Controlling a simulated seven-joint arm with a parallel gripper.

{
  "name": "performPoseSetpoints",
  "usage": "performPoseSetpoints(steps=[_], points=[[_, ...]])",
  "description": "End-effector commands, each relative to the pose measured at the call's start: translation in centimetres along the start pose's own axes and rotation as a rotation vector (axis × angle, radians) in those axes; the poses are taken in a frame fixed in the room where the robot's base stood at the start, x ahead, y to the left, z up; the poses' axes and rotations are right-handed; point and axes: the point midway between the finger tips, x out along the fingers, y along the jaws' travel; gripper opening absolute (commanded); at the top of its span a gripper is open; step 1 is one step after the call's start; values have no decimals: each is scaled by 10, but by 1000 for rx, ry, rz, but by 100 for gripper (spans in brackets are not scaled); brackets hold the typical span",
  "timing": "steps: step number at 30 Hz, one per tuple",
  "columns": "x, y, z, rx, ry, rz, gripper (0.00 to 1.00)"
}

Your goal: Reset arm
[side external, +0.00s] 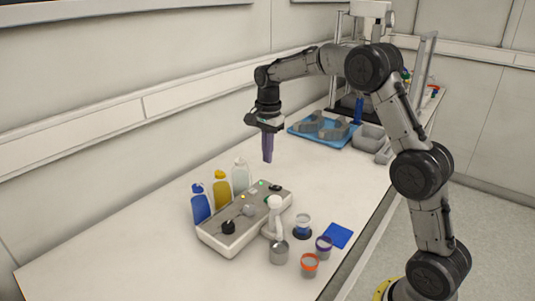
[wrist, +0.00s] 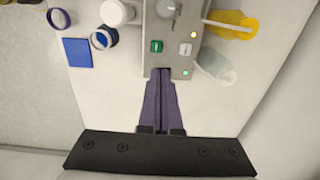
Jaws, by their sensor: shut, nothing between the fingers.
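My gripper (side external: 267,147) hangs pointing down above the white table, behind the grey control box in the side view. Its purple fingers (wrist: 161,88) are together and hold nothing. In the wrist view the fingertips overlap the near end of the control box (wrist: 174,50) in the picture; I see no clear contact, and in the side view they are above the table.
Blue, yellow and clear bottles (side external: 221,188) stand along the left of the control box (side external: 240,222). Several small cups (side external: 310,262), a white upright device (side external: 275,215) and a blue square (side external: 338,235) are to its right. A blue tray (side external: 297,131) lies further back. The front-left table is clear.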

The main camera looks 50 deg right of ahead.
Motion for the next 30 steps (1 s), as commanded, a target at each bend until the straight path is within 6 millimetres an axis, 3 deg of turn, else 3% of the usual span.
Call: performPoseSetpoints(steps=[6, 11, 15, 21, 26, 30], points=[[-6, -1, 4, -9, 3, -13, 0], [-57, 6, 21, -40, 24, -105, 0], [-108, 43, 48, -96, 40, -188, 0], [-149, 113, 80, -292, 75, -290, 0], [-159, 175, 100, -510, 121, -363, 0], [-149, 227, 112, -731, 174, -410, 0]])
